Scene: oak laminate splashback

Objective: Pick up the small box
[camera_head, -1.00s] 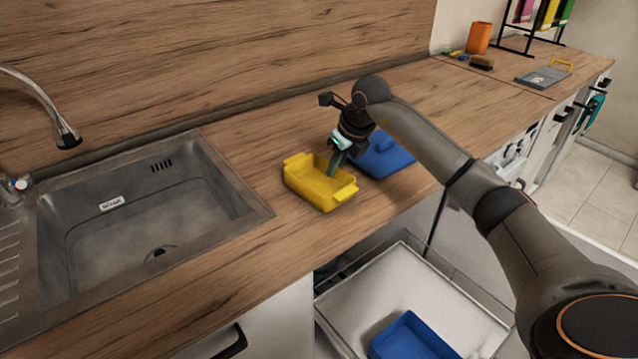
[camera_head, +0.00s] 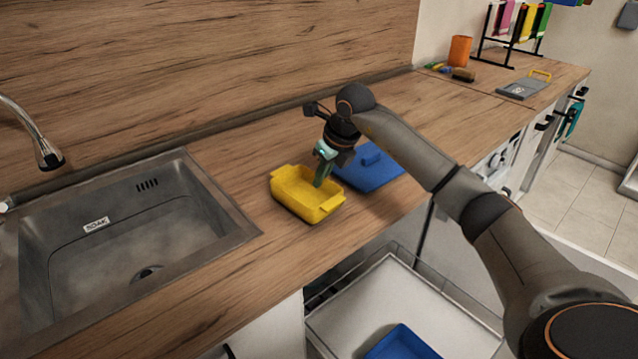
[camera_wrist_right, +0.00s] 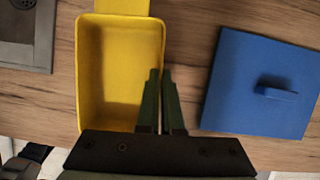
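The yellow box (camera_head: 308,207), small, open-topped and with a tab handle at each end, stands upright on the wooden counter. It fills the left middle of the right wrist view (camera_wrist_right: 110,75) and looks empty. My right gripper (camera_head: 324,172) is at its side nearest the blue lid. In the wrist view the dark green fingers (camera_wrist_right: 161,80) are close together with the box's right wall between them, one finger inside and one outside. A blue box (camera_head: 400,345) sits in the open drawer, partly cut off. My left gripper is not in view.
A flat blue lid with a raised handle (camera_head: 372,174) lies right of the yellow box. A sink (camera_head: 120,235) is left. The open drawer (camera_head: 390,295) juts out below the counter. An orange cup (camera_head: 459,50) and rack stand far back.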

